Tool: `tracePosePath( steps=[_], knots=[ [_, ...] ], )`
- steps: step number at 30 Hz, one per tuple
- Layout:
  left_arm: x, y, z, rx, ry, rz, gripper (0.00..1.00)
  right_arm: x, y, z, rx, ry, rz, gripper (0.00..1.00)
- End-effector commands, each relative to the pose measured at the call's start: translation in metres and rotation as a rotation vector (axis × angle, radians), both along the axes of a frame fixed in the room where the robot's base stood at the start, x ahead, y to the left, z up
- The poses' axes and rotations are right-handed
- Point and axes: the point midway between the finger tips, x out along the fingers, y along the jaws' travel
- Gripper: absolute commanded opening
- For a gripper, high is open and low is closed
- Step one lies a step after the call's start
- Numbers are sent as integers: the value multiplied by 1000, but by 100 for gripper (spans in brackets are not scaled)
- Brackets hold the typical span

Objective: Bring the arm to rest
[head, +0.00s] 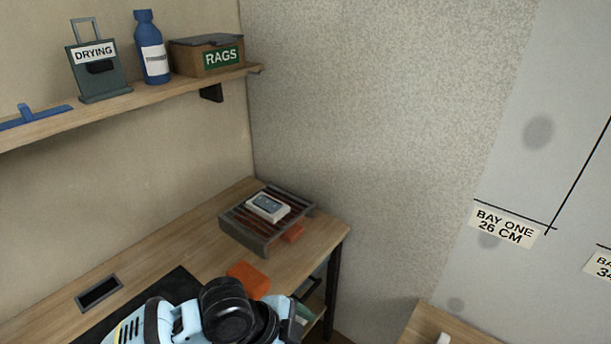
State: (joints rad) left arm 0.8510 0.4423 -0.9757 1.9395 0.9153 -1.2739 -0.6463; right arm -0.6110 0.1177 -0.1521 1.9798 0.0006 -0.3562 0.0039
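Part of my light-blue and black arm shows at the bottom of the head view, in front of the wooden workbench (190,246). Its links and a large black round joint cover part of the bench's front. I cannot make out any gripper fingertips on it. No second arm shows. I cannot see whether either gripper holds anything.
A grey rack (246,234) with a pale device (268,207) stands on the bench. An orange block (249,280) lies close behind my arm. A shelf (150,96) holds a drying box (98,72), a blue bottle (151,48) and a rags box (208,57).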

Motion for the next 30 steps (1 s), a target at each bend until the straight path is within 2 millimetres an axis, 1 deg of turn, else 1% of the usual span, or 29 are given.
tracePosePath(
  steps=[1,2,6,10,14,17,20,23,26,27,29,30],
  knots=[
    [-5,-6,-8,-54,21,59,94,0,-1,1,-2,0,2,81],
    [-7,-9,-12,-85,30,96,94,0,-1,1,-3,-1,3,81],
    [-11,-12,-29,-211,65,278,94,1,-2,2,-6,-4,5,81],
    [-17,-6,-49,-308,101,456,94,2,-2,4,-5,-7,5,81],
    [-27,10,-71,-382,129,639,94,3,-2,5,-5,-11,4,81],
    [-38,29,-91,-421,146,782,94,4,-2,6,-4,-14,4,81],
    [-55,52,-112,-445,154,922,94,5,-1,8,-4,-17,2,81],
    [-78,78,-133,-453,156,1056,94,6,-1,9,-2,-20,-1,81],
    [-106,108,-153,-445,149,1183,94,7,0,10,0,-22,-3,81],
    [-119,120,-161,-437,144,1229,94,8,0,11,1,-23,-4,81],
    [-138,138,-170,-423,134,1293,94,8,0,11,1,-25,-4,81],
    [-151,149,-175,-412,128,1328,94,9,0,12,2,-26,-5,81]
  ],
)
